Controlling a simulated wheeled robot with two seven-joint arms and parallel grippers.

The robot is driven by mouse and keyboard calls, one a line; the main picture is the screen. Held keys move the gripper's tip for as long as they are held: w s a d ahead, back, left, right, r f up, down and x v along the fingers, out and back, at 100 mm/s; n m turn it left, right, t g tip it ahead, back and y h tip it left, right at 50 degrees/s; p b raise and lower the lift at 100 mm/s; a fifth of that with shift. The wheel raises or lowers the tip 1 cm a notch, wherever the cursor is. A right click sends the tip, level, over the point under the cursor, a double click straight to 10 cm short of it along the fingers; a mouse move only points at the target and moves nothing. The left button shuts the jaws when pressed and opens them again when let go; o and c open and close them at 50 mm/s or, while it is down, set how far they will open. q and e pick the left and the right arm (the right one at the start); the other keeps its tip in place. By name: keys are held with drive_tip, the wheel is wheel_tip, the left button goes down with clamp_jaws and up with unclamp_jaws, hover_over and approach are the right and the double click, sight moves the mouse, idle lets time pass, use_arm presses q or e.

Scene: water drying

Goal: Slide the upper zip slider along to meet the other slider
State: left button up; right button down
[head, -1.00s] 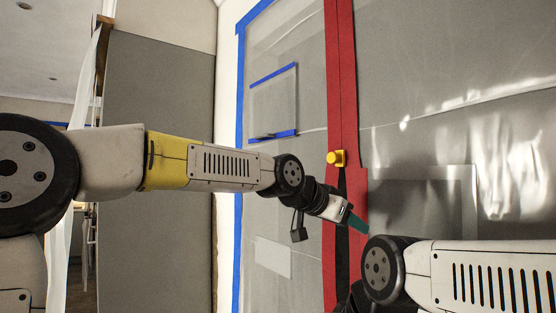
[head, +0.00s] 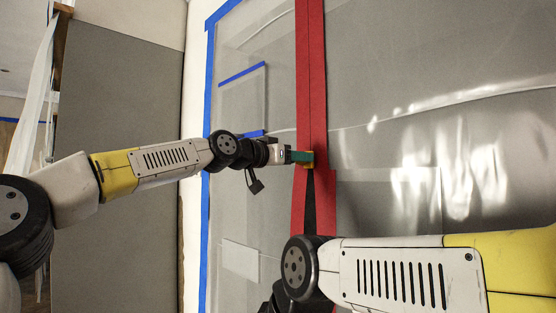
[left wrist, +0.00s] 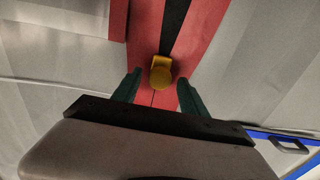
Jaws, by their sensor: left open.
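The yellow zip slider (head: 309,164) sits on the red zip strip (head: 311,60) in the head view, partly hidden by my left gripper (head: 306,157). In the left wrist view the same slider (left wrist: 161,72) lies between the two green fingers of my left gripper (left wrist: 159,76). The fingers are open, one on each side, with visible gaps to it. A dark opening (head: 309,205) runs down the strip below the slider. My right arm covers the lower strip, and I see no second slider. My right gripper is not visible.
A translucent plastic sheet (head: 400,60) spreads on both sides of the strip, edged at left with blue tape (head: 208,90). A grey panel (head: 120,90) stands further left. My right forearm crosses the lower right.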

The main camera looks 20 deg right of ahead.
use_arm(q)
drive_tip(key=shift+x, duration=0.9)
clamp_jaws()
idle(0.9)
